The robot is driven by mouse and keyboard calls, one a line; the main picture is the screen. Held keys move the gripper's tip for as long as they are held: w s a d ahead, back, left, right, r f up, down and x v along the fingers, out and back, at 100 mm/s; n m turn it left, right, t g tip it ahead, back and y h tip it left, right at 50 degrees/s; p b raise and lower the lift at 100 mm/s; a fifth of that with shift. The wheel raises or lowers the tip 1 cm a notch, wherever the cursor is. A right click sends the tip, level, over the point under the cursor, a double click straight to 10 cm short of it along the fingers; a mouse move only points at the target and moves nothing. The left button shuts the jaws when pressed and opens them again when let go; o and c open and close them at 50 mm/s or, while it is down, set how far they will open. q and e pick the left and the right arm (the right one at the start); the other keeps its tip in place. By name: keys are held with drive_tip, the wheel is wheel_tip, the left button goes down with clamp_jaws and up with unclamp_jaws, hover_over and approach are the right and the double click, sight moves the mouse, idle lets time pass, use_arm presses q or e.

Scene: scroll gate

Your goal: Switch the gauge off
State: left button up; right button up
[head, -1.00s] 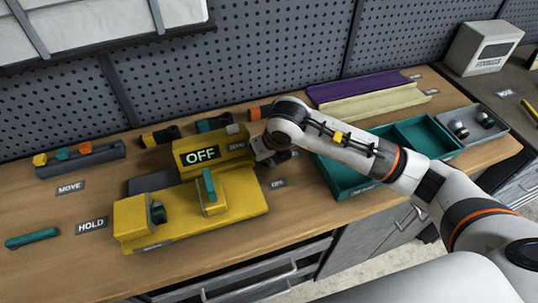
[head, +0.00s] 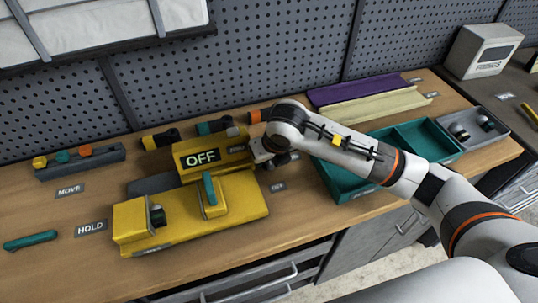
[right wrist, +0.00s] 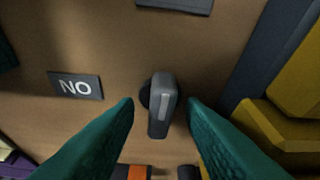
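The gauge is a yellow box (head: 225,153) whose display reads "OFF", standing behind a yellow fixture (head: 185,220) with a teal lever. My right gripper (head: 268,158) is at the gauge's right end, its fingertips mostly hidden in the head view. In the right wrist view, my right gripper (right wrist: 160,108) is open, with teal fingers on both sides of a small grey switch lever (right wrist: 161,105). The fingers appear apart from the lever. A dark plate (right wrist: 76,87) beside it reads "NO", which is "ON" upside down. My left gripper is not in view.
A teal tray (head: 345,185) and a grey tray with round parts (head: 500,140) stand to the right. Purple and cream channels (head: 365,93) lie behind. A rack of coloured parts (head: 80,163) and a teal bar (head: 30,240) are at left. A pegboard wall closes the back.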

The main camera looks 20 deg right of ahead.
drive_tip(key=b+v, duration=0.2)
drive_tip(key=v, duration=1)
